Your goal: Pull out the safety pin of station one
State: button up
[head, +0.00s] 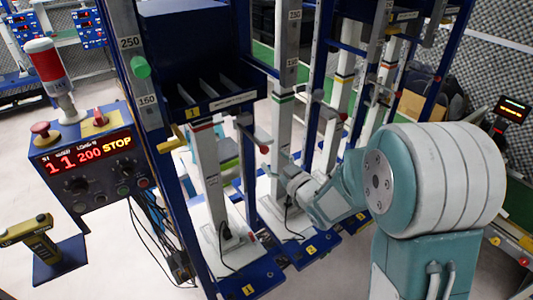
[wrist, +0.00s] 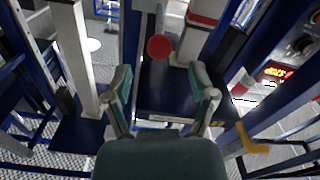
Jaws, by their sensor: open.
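Station one is the blue frame marked with a yellow "1" (head: 192,112), and its base plate (head: 262,276) carries another "1". A red ball knob (head: 264,149) sits on a grey rod at its right side; it looks like the safety pin, but I cannot be sure. In the wrist view the red knob (wrist: 159,47) lies ahead of my gripper (wrist: 163,85), between the lines of its spread fingers and beyond the tips. My gripper (head: 283,165) is open and empty, just right of the knob in the head view. A yellow handle (head: 171,145) sticks out on the station's left.
A control box (head: 85,155) with a red display reading "1 1 200 STOP" and a red beacon (head: 42,58) stands left. Station two (head: 312,248) and further posts stand close on the right, leaving narrow gaps.

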jog(key=v, duration=0.6)
jog(key=shift+s+d, duration=0.3)
jog(key=s+d+r+m+g+h, duration=0.3)
jog(key=s+d+r+m+h, duration=0.3)
jog(key=d+h, duration=0.4)
jog(key=s+r+m+g, duration=0.1)
jog(key=s+m+g, duration=0.2)
jog(key=s, duration=1.5)
jog(key=g, duration=0.3)
jog(key=shift+r+m, duration=0.15)
jog(key=shift+m, duration=0.25)
